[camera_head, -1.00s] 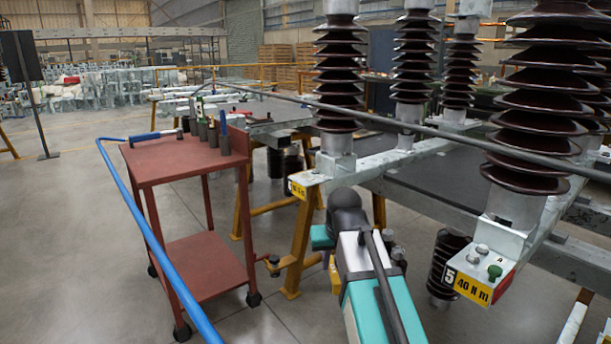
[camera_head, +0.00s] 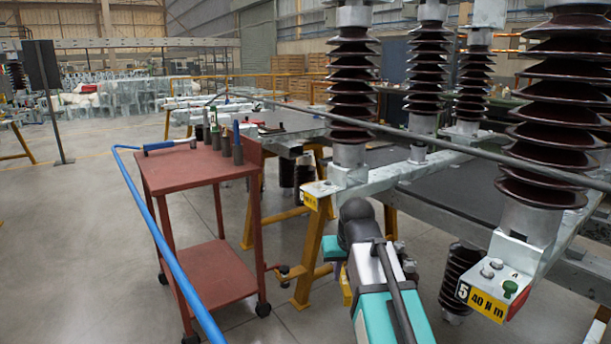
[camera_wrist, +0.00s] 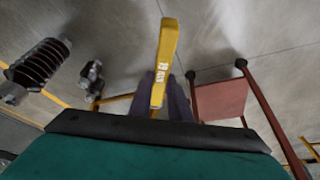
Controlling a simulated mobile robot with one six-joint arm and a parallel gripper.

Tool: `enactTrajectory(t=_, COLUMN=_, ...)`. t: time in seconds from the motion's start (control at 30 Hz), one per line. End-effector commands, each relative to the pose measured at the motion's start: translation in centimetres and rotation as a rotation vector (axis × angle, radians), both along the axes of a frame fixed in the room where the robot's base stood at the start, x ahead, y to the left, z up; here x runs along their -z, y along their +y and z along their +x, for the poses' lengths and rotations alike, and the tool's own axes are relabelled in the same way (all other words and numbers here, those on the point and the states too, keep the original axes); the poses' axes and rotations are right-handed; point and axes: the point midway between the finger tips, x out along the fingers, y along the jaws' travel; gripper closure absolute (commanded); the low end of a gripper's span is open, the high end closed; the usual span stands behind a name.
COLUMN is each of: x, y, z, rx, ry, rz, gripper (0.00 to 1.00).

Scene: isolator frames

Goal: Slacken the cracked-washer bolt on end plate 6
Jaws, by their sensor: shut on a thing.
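My gripper (camera_wrist: 165,103) is shut on a yellow tool (camera_wrist: 165,55) with small white print, pointing away from the wrist in the wrist view. The nearer end plate 5 (camera_head: 485,300) reads "40 N m" and carries grey bolts and a green-topped one.
A red cart (camera_head: 200,168) with several dark cylinders and a blue-handled tool stands at the left. A blue hose (camera_head: 160,246) runs past it. Floor at left is open.

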Motion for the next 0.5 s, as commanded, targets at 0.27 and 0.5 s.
enactTrajectory(t=0.27, x=-3.3, y=-0.2, z=-1.5, rx=0.000, ry=-0.004, rz=0.000, gripper=1.00)
enactTrajectory(t=0.5, x=-5.0, y=-0.3, z=-2.5, rx=-0.001, ry=-0.001, rz=0.000, gripper=1.00)
